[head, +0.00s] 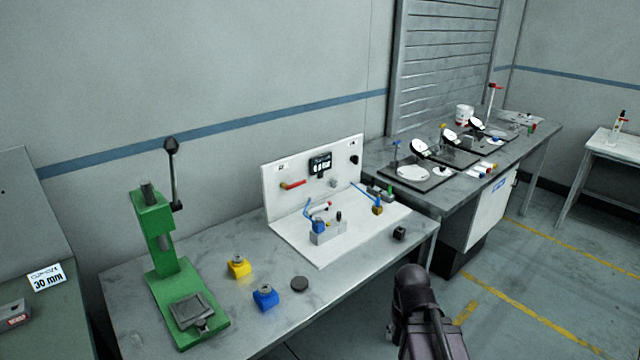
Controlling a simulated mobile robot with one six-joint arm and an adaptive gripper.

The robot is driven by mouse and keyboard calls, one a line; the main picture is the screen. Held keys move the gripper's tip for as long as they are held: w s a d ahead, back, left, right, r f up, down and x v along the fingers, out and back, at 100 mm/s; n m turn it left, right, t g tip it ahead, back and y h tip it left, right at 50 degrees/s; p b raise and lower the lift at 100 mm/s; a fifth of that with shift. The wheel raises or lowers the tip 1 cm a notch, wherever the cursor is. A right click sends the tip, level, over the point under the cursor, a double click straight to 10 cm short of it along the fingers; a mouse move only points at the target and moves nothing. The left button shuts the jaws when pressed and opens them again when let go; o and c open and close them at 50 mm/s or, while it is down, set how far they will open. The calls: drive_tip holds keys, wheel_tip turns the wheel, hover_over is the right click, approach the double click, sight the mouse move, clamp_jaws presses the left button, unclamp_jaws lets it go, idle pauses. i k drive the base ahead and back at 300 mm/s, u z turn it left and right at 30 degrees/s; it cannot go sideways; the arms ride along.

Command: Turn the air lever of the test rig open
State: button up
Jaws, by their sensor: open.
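The test rig is a white upright panel with a white base plate (290,238), standing on the grey bench. A red lever (293,184) is on the left part of the panel and lies nearly level; it looks like the air lever. A dark display (320,164) is right of it, and a black knob (353,159) is near the panel's right edge. A grey block with a blue toggle clamp (319,226) stands on the base plate, in front of the panel. A dark part of my arm shows at the bottom, right of the bench front. My gripper's fingers do not show.
A green lever press (164,255) stands at the bench's left. A yellow block (238,266), a blue block (265,297) and a dark disc (299,284) lie between it and the rig. A small black block (399,233) is near the right edge. Another bench (545,130) stands behind right.

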sight(283, 185)
drive_tip(key=z, duration=0.5)
drive_tip(key=k, duration=1.05)
drive_tip(key=u, duration=0.75)
drive_tip(key=i, duration=1.6)
drive_tip(key=u, duration=0.05)
